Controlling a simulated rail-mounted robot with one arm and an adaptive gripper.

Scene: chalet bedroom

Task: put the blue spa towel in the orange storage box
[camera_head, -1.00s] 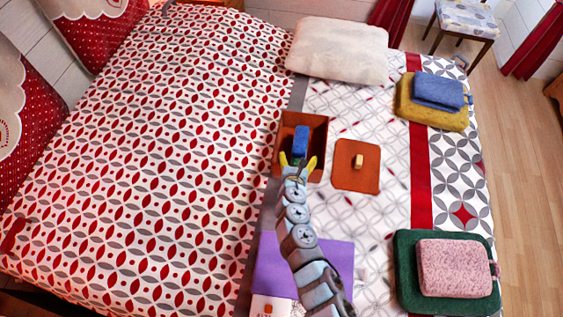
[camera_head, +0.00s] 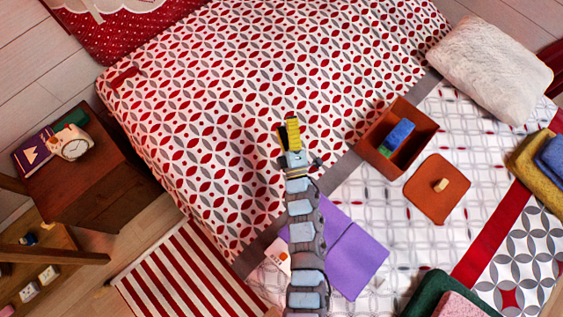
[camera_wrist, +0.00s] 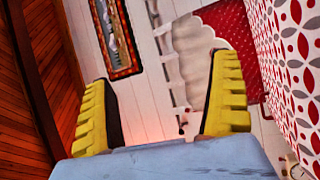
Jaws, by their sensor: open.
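The orange storage box (camera_head: 374,161) stands open on the bed, right of centre in the head view. A blue folded or block-like piece (camera_head: 401,133), likely the blue spa towel, lies inside it, with a small green patch at its lower left end. Another blue folded piece (camera_head: 553,158) lies on a yellow folded towel (camera_head: 527,168) at the right edge, partly cut off. My gripper (camera_head: 289,130) is above the patterned bedspread, left of the box and apart from it. In the wrist view my gripper (camera_wrist: 160,75) is open, with nothing between its yellow fingers.
The orange lid (camera_head: 428,204) with a wooden knob lies beside the box. A purple folded cloth (camera_head: 357,262), a white pillow (camera_head: 495,70) and a green towel (camera_head: 428,292) under a pink one surround it. A wooden nightstand (camera_head: 105,185) stands at left. The bedspread's middle is clear.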

